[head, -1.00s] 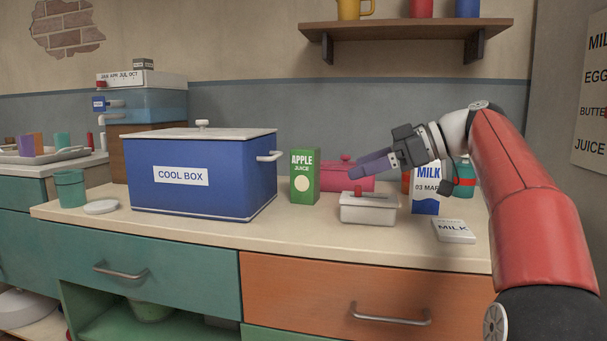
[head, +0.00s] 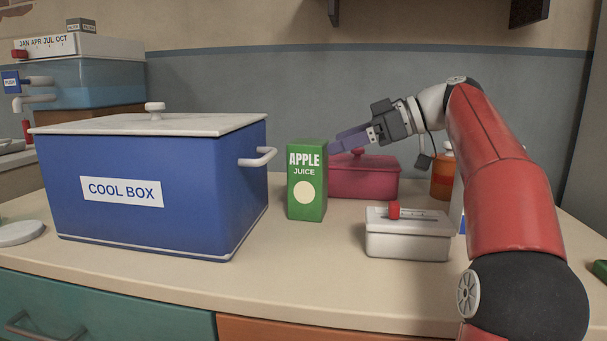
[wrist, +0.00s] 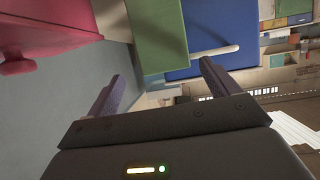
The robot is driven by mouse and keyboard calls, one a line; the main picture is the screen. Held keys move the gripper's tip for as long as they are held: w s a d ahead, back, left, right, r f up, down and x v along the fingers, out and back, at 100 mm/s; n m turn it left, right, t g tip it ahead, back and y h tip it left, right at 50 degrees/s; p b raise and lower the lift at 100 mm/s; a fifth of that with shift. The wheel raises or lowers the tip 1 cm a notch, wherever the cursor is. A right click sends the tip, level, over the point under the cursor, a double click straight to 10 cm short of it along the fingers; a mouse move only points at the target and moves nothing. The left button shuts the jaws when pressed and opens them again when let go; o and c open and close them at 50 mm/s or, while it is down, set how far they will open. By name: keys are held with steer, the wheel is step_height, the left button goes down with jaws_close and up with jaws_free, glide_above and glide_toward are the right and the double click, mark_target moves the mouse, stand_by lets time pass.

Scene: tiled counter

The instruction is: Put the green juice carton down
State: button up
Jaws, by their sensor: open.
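The green juice carton (head: 306,199), labelled apple juice, stands upright on the counter between the blue cool box and the red box. In the wrist view the carton (wrist: 157,35) shows beyond the fingers, partly cut off by the top edge. My gripper (head: 335,144) is beside the carton's upper right, its purple fingers pointing left at it. In the wrist view my gripper (wrist: 155,82) has its fingers spread wide with nothing between them. Whether a fingertip touches the carton I cannot tell.
The blue cool box (head: 215,185) with a white lid and side handle stands left of the carton. A red lidded box (head: 365,180) is behind right. A white lidded container (head: 410,240) is front right. The counter in front of the carton (head: 290,265) is clear.

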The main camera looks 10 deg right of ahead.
mark_target(308, 150)
steer(key=x, duration=0.6)
steer(key=shift+s+a+r+b, duration=0.1)
steer(key=shift+s+a+b, duration=0.15)
steer(key=shift+a, duration=0.2)
steer(key=shift+w+a+f, duration=0.25)
steer(key=shift+w+a, duration=0.05)
steer(key=shift+a, duration=0.1)
steer(key=shift+r, duration=0.1)
jaws_close()
